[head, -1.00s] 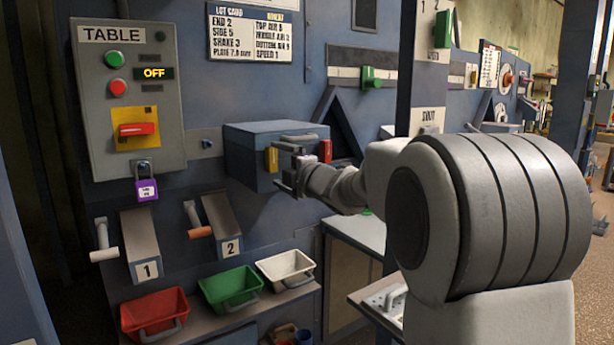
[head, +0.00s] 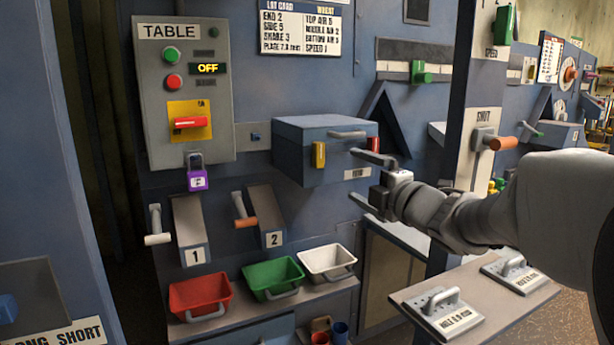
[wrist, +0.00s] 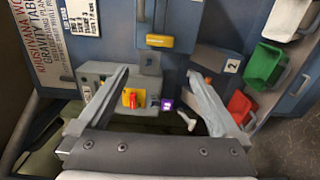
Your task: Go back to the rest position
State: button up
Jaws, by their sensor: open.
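My gripper (head: 355,176) is open and empty in the head view, with its two fingers spread one above the other. It is in front of the right side of the blue-grey box (head: 315,165), apart from it as far as I can tell. The upper finger partly covers the box's red latch. In the wrist view my gripper (wrist: 158,75) also shows open, with nothing between the fingers. Beyond them are the yellow-and-red switch (wrist: 132,98) and the purple padlock (wrist: 167,104).
The TABLE panel (head: 185,90) reads OFF. Red (head: 200,293), green (head: 272,276) and white (head: 327,260) bins sit on a low shelf below the box. A blue-grey post (head: 470,130) and a ledge with handled plates (head: 442,312) stand close to my arm.

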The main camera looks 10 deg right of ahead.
jog(key=s+d+f+m+g+h, duration=0.2)
jog(key=s+f+m+h, duration=0.15)
jog(key=s+m, duration=0.35)
jog(key=s+d+f+m+g+h, duration=0.1)
jog(key=s+f+m+g+h, duration=0.2)
jog(key=s+m+h, duration=0.4)
jog(key=s+a+f+m+g+y, duration=0.25)
jog(key=s+a+f+m, duration=0.2)
jog(key=s, duration=0.25)
jog(key=s+a+f+m+g+y, duration=0.25)
jog(key=s+f+g, duration=0.2)
jog(key=s, duration=0.35)
notch_tip(320, 180, up, 21)
jog(key=p, duration=2.2)
jog(key=shift+s+a+m, duration=0.3)
jog(key=shift+s+m, duration=0.1)
jog(key=shift+s, duration=0.05)
